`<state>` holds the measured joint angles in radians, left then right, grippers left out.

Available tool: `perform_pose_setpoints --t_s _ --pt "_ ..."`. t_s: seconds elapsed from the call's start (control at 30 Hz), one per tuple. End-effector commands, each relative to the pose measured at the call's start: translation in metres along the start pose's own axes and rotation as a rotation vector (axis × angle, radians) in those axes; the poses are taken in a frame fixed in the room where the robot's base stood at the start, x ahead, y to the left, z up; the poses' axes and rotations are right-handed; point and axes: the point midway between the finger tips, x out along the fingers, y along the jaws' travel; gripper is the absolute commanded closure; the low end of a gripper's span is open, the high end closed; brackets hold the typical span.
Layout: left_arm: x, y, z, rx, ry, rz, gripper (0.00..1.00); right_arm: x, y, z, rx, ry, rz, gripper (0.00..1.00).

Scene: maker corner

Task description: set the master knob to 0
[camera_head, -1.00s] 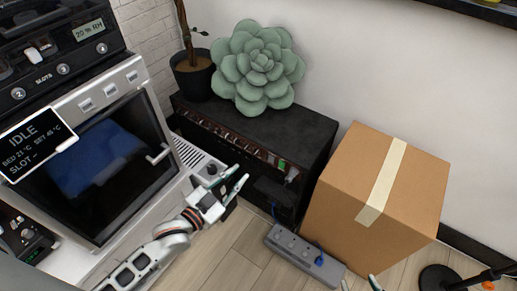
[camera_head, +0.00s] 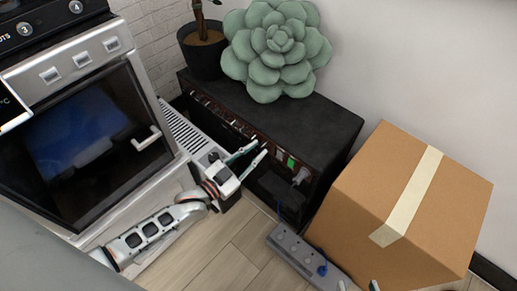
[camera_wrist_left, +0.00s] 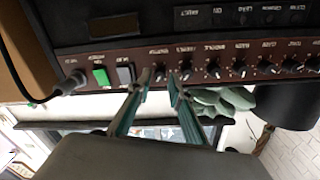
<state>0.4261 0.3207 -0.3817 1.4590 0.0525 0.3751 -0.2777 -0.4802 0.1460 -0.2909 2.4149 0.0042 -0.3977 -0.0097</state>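The black amplifier (camera_head: 300,117) stands by the wall, with a dark red control strip (camera_wrist_left: 225,62) carrying a row of black knobs. The end knob (camera_wrist_left: 158,72), next to the switches, is probably the master knob; its upside-down label is too small to read surely. My left gripper (camera_head: 264,148) is open in front of the strip. In the left wrist view its two fingertips (camera_wrist_left: 160,80) are either side of that end knob; I cannot tell whether they touch it. Of my right gripper (camera_head: 357,285), only two separated fingertips show at the bottom edge.
A green lit switch (camera_wrist_left: 101,77), a grey switch (camera_wrist_left: 124,74) and a plugged cable (camera_wrist_left: 68,84) are beside the knob. A succulent cushion (camera_head: 275,50) and plant pot (camera_head: 203,50) sit on top. A cardboard box (camera_head: 375,190) and power strip (camera_head: 300,255) stand right.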

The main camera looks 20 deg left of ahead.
Motion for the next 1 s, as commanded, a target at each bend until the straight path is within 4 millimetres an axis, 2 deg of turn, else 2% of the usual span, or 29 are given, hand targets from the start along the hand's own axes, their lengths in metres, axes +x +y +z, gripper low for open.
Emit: perform_pose_setpoints --t_s 0.13,0.43,0.5,0.53,1.0 --pt "0.0097 0.001 0.0011 -0.001 -0.001 0.001 0.8 0.0008 -0.0016 -0.0003 0.007 0.003 -0.002 0.6" --pt "0.0119 0.0006 -0.0002 0.0 0.0 0.001 0.8 0.0008 -0.0018 -0.0016 0.008 0.005 -0.003 0.6" --pt "0.0119 0.0006 -0.0002 0.0 0.0 0.001 0.98 0.0008 -0.0018 -0.0016 0.008 0.006 -0.003 0.6" --pt "0.0118 0.0006 -0.0002 0.0 0.0 0.001 1.0 0.0008 -0.0018 -0.0016 0.008 0.005 -0.003 0.6" --pt "0.0122 -0.0002 -0.0013 -0.066 0.002 0.0 1.0 0.0005 -0.0003 -0.0064 0.002 0.012 0.0 0.6"
